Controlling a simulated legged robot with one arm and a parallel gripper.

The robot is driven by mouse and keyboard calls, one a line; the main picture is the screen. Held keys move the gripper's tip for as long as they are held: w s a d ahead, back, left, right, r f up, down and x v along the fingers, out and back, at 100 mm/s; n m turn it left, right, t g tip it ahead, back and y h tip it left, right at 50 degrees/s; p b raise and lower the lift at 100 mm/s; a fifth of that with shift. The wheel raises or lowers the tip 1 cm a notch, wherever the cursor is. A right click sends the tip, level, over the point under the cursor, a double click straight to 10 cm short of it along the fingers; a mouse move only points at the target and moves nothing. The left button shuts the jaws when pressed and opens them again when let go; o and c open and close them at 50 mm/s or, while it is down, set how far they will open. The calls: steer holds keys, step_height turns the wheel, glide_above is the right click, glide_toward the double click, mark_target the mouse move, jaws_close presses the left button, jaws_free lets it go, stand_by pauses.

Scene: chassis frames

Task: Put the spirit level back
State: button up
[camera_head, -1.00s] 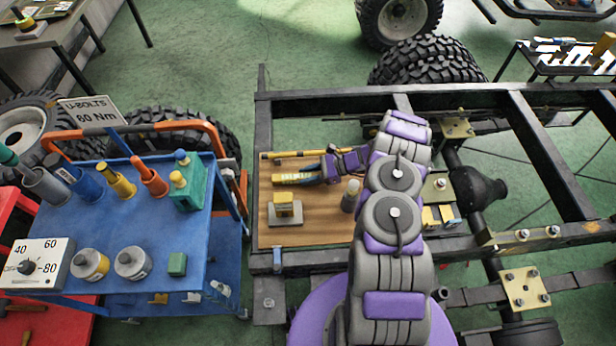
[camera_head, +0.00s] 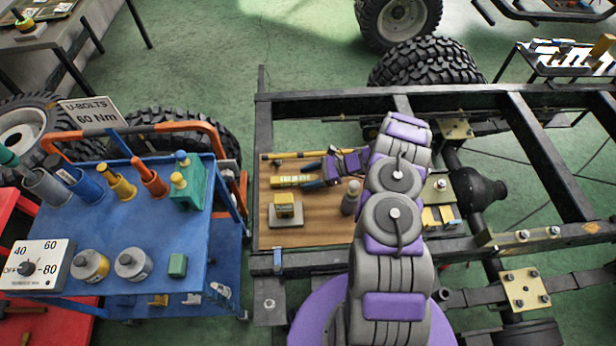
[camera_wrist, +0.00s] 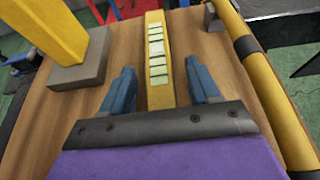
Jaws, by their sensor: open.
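The spirit level (camera_head: 290,181) is a yellow bar with a row of pale windows. It appears to lie on the wooden board (camera_head: 310,236) inside the chassis frame. In the wrist view, the level (camera_wrist: 157,50) runs away from me between the two blue fingers of my gripper (camera_wrist: 160,75). The fingers stand apart, one on each side of its near end, with visible gaps. Its nearest end is hidden behind the dark gripper body. My gripper (camera_head: 318,175) also shows in the head view, at the level's right end.
A yellow block on a grey base (camera_head: 285,210) stands in front of the level. A long yellow rod with dark bands (camera_head: 285,155) lies behind it. A grey cylinder (camera_head: 350,198) stands to the right. A blue tool cart (camera_head: 140,220) is left of the black chassis frame (camera_head: 340,97).

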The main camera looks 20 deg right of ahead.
steer(key=p+v, duration=0.1)
steer(key=v, duration=1)
steer(key=shift+p, duration=0.3)
steer(key=shift+r, duration=0.35)
steer(key=a+r+n+g, duration=0.2)
steer(key=a+r+n, duration=0.1)
steer(key=a+r, duration=0.3)
steer(key=a+r+n+g, duration=0.1)
steer(key=a+r+n, duration=0.25)
steer(key=r, duration=0.55)
steer(key=s+a+r+n+g+h, duration=0.2)
steer(key=s+a+r+n, duration=0.15)
steer(key=s+r, duration=0.2)
steer(key=s+a+r+n+g+h, duration=0.1)
steer(key=s+a+r+n+h, duration=0.1)
steer(key=s+a+r, duration=0.4)
steer(key=s+r+n+h, duration=0.5)
steer(key=s+r, duration=0.2)
steer(key=s, duration=0.5)
steer(key=s+d+n+h, duration=0.1)
steer(key=s+d+h, duration=0.1)
steer(key=s, duration=0.4)
steer(key=s+d+r+n+t+h, duration=0.1)
steer(key=s+d+n+h, duration=0.1)
steer(key=s, duration=0.5)
steer(key=shift+s+d+r+t, duration=0.3)
steer(key=shift+d, duration=0.55)
